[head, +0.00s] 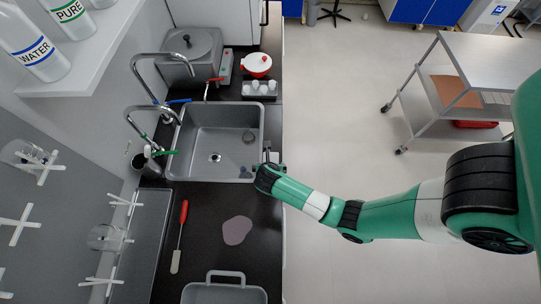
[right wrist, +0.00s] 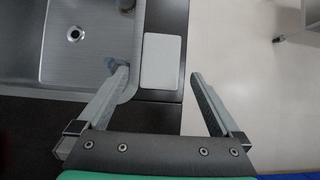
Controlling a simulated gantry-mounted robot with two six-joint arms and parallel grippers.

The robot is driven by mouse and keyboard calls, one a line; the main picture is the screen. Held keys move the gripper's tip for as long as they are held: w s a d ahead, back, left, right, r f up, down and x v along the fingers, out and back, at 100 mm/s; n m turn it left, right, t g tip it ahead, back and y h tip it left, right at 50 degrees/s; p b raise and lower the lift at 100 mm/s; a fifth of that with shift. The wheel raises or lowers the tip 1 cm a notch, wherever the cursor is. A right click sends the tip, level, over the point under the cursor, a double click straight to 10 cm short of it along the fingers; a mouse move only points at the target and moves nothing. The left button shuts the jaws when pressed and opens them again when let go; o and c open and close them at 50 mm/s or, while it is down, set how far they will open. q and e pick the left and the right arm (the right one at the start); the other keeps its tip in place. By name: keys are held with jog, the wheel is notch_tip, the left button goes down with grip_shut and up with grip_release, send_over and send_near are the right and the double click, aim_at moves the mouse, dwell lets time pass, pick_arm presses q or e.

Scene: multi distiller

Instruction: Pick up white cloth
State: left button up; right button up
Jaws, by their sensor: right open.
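A small light grey-white rectangle, which looks like the white cloth (right wrist: 163,60), lies flat on the dark counter beside the sink's right rim in the right wrist view. In the head view only a small pale patch of it (head: 273,157) shows, mostly hidden by my gripper. My right gripper (right wrist: 159,75) is open and empty, its two fingers pointing toward the cloth, one on each side of it in the picture. The left fingertip overlaps the sink's edge; the right one shows over the floor. I cannot tell the height above the counter. My left gripper is not in view.
A steel sink (head: 201,128) with taps lies left of the gripper. Open floor lies right of the counter edge.

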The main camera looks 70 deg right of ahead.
jog(key=shift+w+d+f, duration=0.15)
jog(key=shift+d+f, duration=0.2)
jog(key=shift+f, duration=0.25)
jog(key=b+x, duration=0.2)
jog(key=x, duration=0.2)
jog(key=shift+f, duration=0.2)
jog(key=shift+d+f, duration=0.3)
jog(key=shift+c, duration=0.2)
jog(key=c, duration=1.1)
jog(key=shift+c, duration=0.2)
jog(key=shift+r, duration=0.15)
